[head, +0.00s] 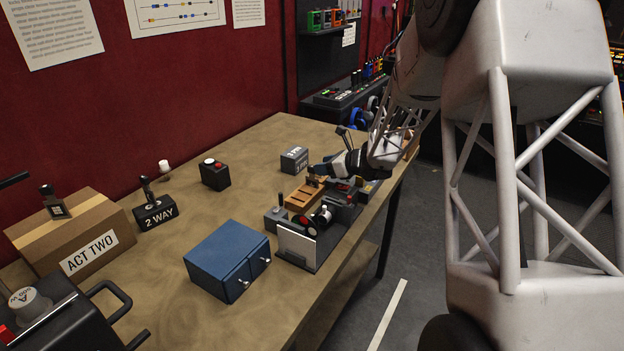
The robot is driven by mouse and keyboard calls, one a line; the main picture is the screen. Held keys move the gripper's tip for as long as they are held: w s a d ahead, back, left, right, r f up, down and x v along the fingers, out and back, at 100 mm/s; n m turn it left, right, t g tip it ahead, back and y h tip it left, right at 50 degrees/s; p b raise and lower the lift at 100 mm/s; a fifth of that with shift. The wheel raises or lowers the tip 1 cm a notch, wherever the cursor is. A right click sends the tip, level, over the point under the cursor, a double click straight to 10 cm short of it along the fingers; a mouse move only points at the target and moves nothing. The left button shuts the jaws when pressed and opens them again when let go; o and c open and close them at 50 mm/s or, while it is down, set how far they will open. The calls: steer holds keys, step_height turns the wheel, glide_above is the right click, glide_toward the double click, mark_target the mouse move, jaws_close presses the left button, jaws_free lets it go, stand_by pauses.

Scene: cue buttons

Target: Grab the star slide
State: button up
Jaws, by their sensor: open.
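I cannot make out a star on any item in the head view. A wooden slotted block (303,198) sits near the table's right edge, with a small dark piece (313,182) upright at its far end. My gripper (318,172) reaches in from the right, open, with its tips close to that dark piece. I cannot tell whether they touch it or stand around it. A dark upright piece with a pale square (56,209) stands at the cardboard box marked ACT TWO (88,260) on the left; its picture is too small to read.
A white panel (297,243), dark cylinders (320,218) and dark devices crowd around the block. A blue cabinet (225,258), a 2 WAY switch box (155,213), a button box (215,175) and a grey box (294,160) stand on the table.

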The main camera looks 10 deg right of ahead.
steer(key=shift+w+a+f, duration=0.1)
steer(key=shift+a, duration=0.05)
steer(key=shift+x, duration=2.45)
steer(key=shift+f, duration=0.1)
jaws_close()
steer(key=shift+r, duration=5.05)
